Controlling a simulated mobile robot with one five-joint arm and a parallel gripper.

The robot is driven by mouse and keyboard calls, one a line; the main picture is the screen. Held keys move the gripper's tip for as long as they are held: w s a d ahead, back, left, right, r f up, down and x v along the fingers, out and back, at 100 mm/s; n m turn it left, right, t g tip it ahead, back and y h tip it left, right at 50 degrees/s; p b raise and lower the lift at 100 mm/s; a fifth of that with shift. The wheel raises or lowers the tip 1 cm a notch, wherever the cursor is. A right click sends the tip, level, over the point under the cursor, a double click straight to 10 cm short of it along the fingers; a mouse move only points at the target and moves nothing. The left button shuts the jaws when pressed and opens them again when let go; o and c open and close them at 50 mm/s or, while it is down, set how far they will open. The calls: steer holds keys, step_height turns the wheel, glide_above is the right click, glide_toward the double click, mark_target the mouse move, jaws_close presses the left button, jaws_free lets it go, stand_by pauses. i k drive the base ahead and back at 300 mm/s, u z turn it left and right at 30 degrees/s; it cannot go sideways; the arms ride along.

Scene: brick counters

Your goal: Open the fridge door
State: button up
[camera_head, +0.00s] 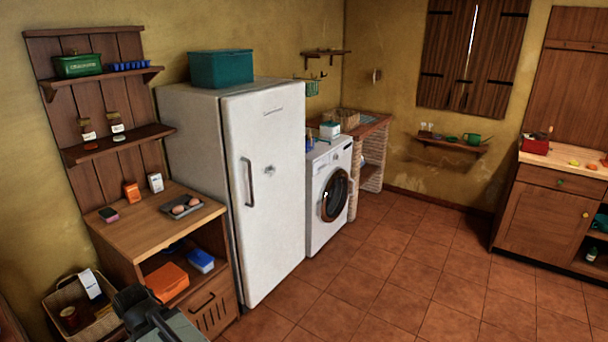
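The white fridge (272,215) stands against the back wall, left of the washing machine. Its door is shut, and a dark vertical handle (248,182) sits on the door's left side. A teal box (221,69) rests on top of the fridge. My gripper (130,300) shows dark at the bottom left, in front of the wooden cabinet and well apart from the fridge handle. Its fingers are too unclear to tell whether they are open or shut.
A wooden cabinet (155,222) with a tray of eggs stands left of the fridge. A wicker basket (97,322) is at the lower left. The washing machine (328,197) stands right of the fridge. The tiled floor (370,280) in front is clear.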

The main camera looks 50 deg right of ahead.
mark_target(263, 129)
steer(key=z, duration=0.35)
steer(key=i, duration=1)
steer(key=u, duration=0.05)
